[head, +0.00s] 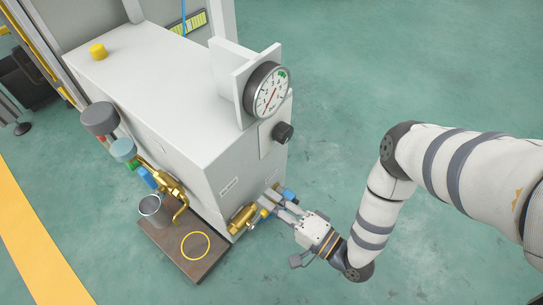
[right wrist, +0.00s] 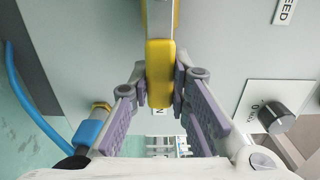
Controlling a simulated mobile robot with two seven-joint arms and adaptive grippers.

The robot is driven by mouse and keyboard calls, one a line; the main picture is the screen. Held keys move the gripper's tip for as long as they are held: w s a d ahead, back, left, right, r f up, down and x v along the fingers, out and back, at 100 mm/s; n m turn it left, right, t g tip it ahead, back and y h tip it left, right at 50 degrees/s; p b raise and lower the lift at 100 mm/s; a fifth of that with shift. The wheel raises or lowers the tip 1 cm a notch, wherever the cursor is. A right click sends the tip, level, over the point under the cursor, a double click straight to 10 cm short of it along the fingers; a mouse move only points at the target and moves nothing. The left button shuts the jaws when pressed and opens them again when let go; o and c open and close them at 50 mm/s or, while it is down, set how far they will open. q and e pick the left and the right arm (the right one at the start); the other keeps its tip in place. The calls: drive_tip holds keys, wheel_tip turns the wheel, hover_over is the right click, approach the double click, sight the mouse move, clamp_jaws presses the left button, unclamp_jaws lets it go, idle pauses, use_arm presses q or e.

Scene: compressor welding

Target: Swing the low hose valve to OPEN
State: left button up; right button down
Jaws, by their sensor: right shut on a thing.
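The low hose valve shows in the head view as a brass body (head: 243,218) low on the front of the white cabinet. In the right wrist view its yellow lever (right wrist: 160,75) stands between the fingers of my right gripper (right wrist: 160,95), which is shut on it. In the head view my right gripper (head: 275,205) reaches in from the right at the cabinet's lower corner. The fingers partly hide the lever there. A label behind the lever is mostly covered, so I cannot read the valve's setting. My left gripper is not in view.
The white cabinet (head: 150,85) carries a round pressure gauge (head: 268,90) and a black knob (head: 283,132). A brown plate (head: 205,262) beside it holds a metal cup (head: 152,208) and a brass ring (head: 195,246). Green floor on the right is clear.

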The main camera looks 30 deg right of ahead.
drive_tip(key=c, duration=1.5)
unclamp_jaws()
drive_tip(key=v, duration=1.2)
